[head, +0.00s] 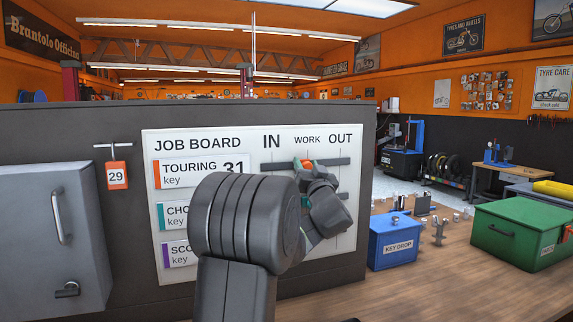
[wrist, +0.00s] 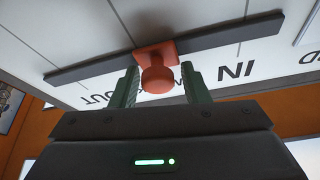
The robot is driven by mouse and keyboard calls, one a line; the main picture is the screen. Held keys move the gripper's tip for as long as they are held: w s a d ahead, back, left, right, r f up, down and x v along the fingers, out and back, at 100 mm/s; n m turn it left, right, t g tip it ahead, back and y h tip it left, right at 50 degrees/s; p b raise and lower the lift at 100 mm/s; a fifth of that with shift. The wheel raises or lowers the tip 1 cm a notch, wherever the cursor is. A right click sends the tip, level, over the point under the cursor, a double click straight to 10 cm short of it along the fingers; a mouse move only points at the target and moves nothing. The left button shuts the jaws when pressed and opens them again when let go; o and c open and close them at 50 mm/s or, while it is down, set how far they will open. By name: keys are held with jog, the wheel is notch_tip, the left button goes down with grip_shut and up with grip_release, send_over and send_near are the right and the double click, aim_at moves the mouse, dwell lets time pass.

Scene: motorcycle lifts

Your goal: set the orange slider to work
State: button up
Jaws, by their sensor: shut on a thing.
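The orange slider (head: 304,163) sits on the top dark rail (head: 336,162) of the job board (head: 207,140), in the TOURING key row. In the head view it is below the WORK label (head: 307,140), between IN and OUT. My gripper (head: 308,171) is at the slider, partly hidden by my own arm. In the wrist view (wrist: 160,88) its fingers are on both sides of the orange knob (wrist: 158,77), shut on it. The knob's square base lies against the rail. The board appears upside down there, with OUT at left and IN at right.
A grey cabinet (head: 52,245) stands left of the board, with an orange 29 tag (head: 117,176) hanging beside it. A blue KEY DROP box (head: 393,246) and a green box (head: 525,232) stand on the wooden bench (head: 440,285) at right. My arm hides the lower rows partly.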

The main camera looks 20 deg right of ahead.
jog(key=shift+s+d, duration=0.1)
jog(key=shift+d, duration=1)
jog(key=o, duration=1.1)
jog(key=shift+f, duration=0.1)
jog(key=b+v, duration=0.4)
jog(key=v, duration=0.9)
jog(key=shift+s, duration=0.35)
jog(key=p+x, duration=0.4)
jog(key=x, duration=1)
jog(key=shift+a+f, duration=0.1)
jog(key=shift+a, duration=0.1)
